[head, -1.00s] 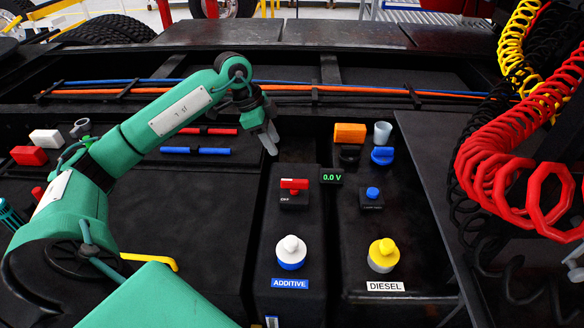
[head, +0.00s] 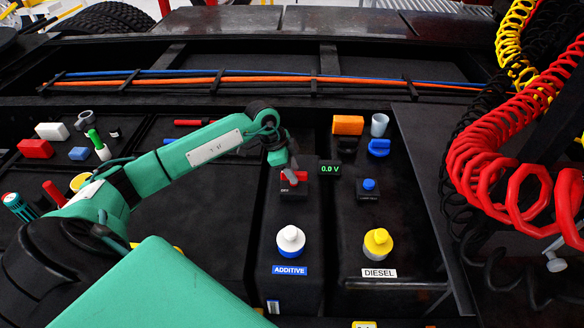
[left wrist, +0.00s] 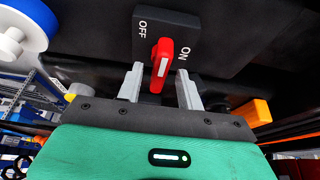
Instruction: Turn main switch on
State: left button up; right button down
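The main switch is a red handle (head: 301,176) on a black plate, left of the voltage display in the head view. In the left wrist view the red handle (left wrist: 162,64) has a white mark and sits on a plate lettered OFF and ON. My left gripper (head: 291,180) is at the switch and partly covers the handle in the head view. In the left wrist view my left gripper (left wrist: 160,85) is open, with one finger on each side of the handle and gaps between. The display (head: 330,169) reads 0.0 V. My right gripper is not in view.
A white-topped ADDITIVE cap (head: 290,241) and a yellow DIESEL cap (head: 377,243) stand in front of the switch. A blue button (head: 369,185) and an orange block (head: 348,125) are to its right. Red coiled hoses (head: 500,170) hang at the far right.

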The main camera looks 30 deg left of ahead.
pick_arm(q)
jog(key=shift+c, duration=0.3)
jog(key=c, duration=0.7)
grip_shut()
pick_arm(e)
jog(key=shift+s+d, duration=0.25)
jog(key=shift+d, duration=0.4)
